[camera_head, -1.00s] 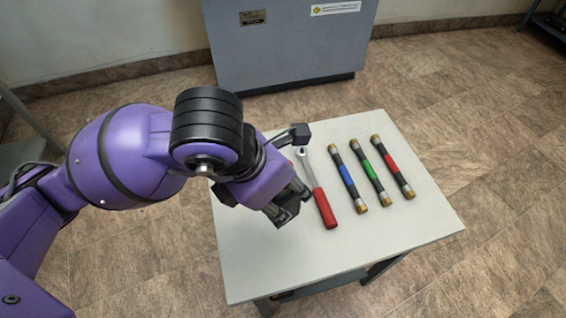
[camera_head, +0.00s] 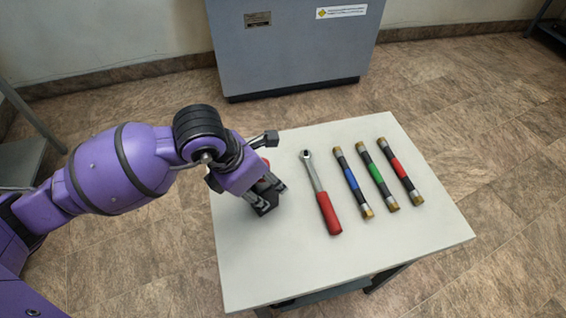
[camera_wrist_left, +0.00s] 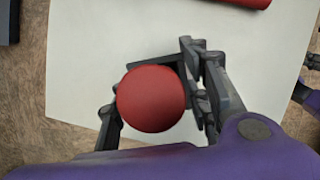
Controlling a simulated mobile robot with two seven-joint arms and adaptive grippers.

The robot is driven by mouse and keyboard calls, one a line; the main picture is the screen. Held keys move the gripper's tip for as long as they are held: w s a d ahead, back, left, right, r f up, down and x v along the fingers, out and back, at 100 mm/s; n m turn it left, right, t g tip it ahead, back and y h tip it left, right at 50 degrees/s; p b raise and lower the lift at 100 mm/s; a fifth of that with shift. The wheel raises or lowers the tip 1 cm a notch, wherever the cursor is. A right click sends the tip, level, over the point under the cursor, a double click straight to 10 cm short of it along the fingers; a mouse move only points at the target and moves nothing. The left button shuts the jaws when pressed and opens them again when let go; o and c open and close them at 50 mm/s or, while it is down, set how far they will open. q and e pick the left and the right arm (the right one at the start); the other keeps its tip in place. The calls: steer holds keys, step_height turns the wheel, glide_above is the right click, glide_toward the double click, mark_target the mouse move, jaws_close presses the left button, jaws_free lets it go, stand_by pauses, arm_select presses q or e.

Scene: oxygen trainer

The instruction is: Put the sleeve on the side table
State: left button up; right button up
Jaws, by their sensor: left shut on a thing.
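My left gripper (camera_head: 266,198) is low over the left part of a pale table (camera_head: 310,265), which I take to be the side table. The gripper is shut on a red thing with a round end, which I take to be the sleeve (camera_wrist_left: 150,98). In the left wrist view its round red end shows between the fingers. In the head view the gripper mostly hides it, with only a little red showing. I cannot tell whether it touches the tabletop.
A red-handled ratchet wrench (camera_head: 322,195) lies right of the gripper. Beyond it lie three rods with blue (camera_head: 351,181), green (camera_head: 377,176) and red (camera_head: 399,172) bands. A grey cabinet (camera_head: 290,55) stands behind the table. The table's front part is clear.

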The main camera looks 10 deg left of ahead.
arm_select(q)
steer(key=shift+f, duration=0.2)
steer(key=o, duration=1)
steer(key=shift+o, duration=1)
steer(key=shift+r, duration=0.2)
steer(key=v, duration=1.2)
steer(key=shift+p, duration=0.3)
arm_select(e)
steer(key=shift+w+r, duration=0.2)
steer(key=shift+r, duration=0.2)
